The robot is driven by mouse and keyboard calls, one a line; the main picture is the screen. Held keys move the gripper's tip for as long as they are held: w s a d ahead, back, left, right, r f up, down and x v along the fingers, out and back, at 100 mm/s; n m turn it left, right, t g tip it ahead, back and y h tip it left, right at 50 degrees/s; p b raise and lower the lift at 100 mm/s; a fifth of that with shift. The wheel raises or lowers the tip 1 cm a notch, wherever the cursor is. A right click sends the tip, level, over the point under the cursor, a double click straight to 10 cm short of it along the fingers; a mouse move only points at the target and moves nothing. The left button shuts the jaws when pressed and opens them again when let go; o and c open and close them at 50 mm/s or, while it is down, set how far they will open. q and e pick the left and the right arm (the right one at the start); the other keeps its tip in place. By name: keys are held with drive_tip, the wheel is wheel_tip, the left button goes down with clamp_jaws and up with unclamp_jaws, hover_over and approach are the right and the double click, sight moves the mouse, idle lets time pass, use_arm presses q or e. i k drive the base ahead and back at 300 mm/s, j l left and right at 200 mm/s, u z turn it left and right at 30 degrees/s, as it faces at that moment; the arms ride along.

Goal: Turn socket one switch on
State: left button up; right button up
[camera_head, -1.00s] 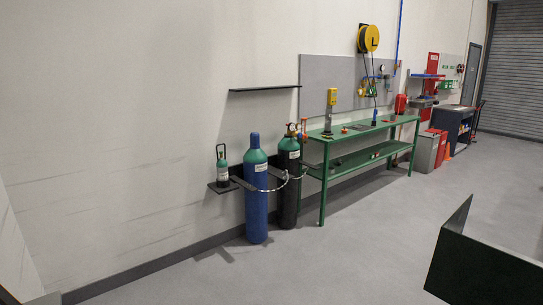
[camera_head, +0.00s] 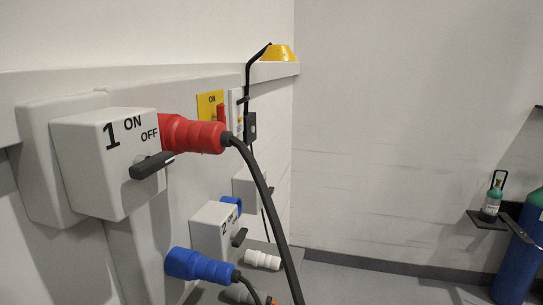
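Socket one is a white wall box (camera_head: 100,165) in the left part of the head view, marked 1, ON and OFF. Its black switch handle (camera_head: 152,166) lies below the OFF mark and sticks out from the front. I cannot tell for sure which mark the handle points to. A red plug (camera_head: 198,135) with a thick black cable sits at the right side of the box. Neither of my grippers is in view.
A second white socket box (camera_head: 214,228) is lower right, with a blue plug (camera_head: 200,266) in front of it. The black cable (camera_head: 266,200) hangs to the right of both. A yellow ON plate (camera_head: 208,103) is behind the red plug. Gas cylinders (camera_head: 520,250) stand far right.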

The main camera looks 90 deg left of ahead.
sight(141, 169)
drive_tip(key=i+l+u, duration=0.1)
drive_tip(key=u, duration=3.15)
